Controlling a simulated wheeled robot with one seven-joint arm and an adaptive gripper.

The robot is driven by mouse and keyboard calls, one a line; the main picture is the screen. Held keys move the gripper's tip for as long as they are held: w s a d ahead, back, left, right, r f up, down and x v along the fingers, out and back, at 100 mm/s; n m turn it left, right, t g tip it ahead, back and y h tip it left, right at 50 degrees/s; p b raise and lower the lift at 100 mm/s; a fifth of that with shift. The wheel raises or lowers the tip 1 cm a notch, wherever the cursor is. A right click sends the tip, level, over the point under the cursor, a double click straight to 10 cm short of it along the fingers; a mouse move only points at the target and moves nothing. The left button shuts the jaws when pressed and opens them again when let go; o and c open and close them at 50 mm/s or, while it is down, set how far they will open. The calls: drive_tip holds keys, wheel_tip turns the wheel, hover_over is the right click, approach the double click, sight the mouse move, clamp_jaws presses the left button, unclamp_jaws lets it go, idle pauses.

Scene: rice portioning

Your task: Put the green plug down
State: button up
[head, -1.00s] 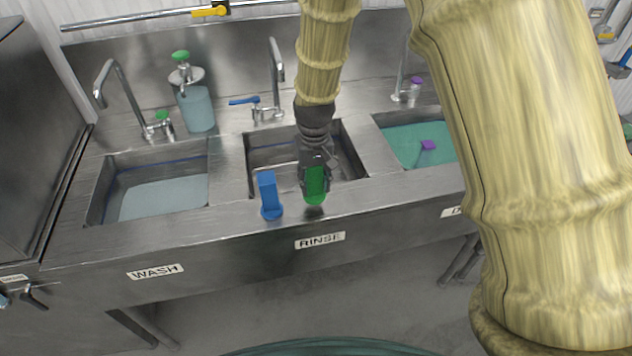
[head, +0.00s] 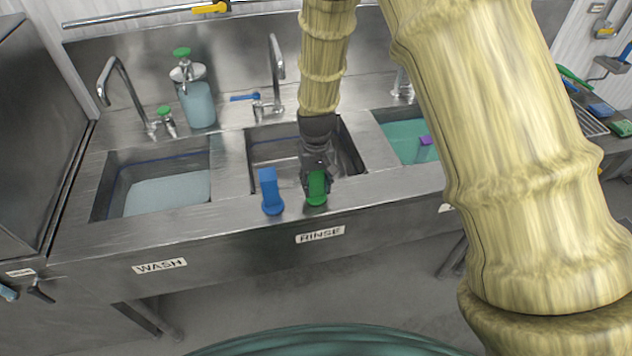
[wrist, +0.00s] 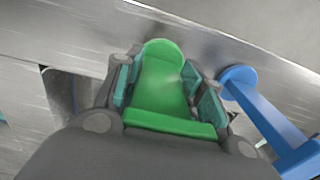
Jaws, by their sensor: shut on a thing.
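The green plug (head: 317,190) is at the front rim of the rinse sink, just right of the blue plug (head: 271,192). My gripper (head: 316,178) is shut on the green plug from above. In the wrist view the green plug (wrist: 160,85) sits between the two teal finger pads, with its round end pointing away toward the steel rim. Its lower end appears to be at the rim surface; I cannot tell whether it is touching. The blue plug also shows in the wrist view (wrist: 262,112), beside my gripper and apart from it.
The rinse sink (head: 262,152) lies behind the plugs, the wash sink (head: 160,195) to the left. The right sink (head: 405,140) holds teal liquid and a purple plug (head: 425,141). Faucets and a soap dispenser (head: 197,104) stand behind. The front rim left of the blue plug is clear.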

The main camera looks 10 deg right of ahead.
drive_tip(key=shift+f, duration=0.15)
drive_tip(key=o, duration=1.1)
drive_tip(key=shift+r, duration=0.2)
drive_tip(key=shift+r+b, duration=2.1)
drive_tip(key=shift+r, duration=3.85)
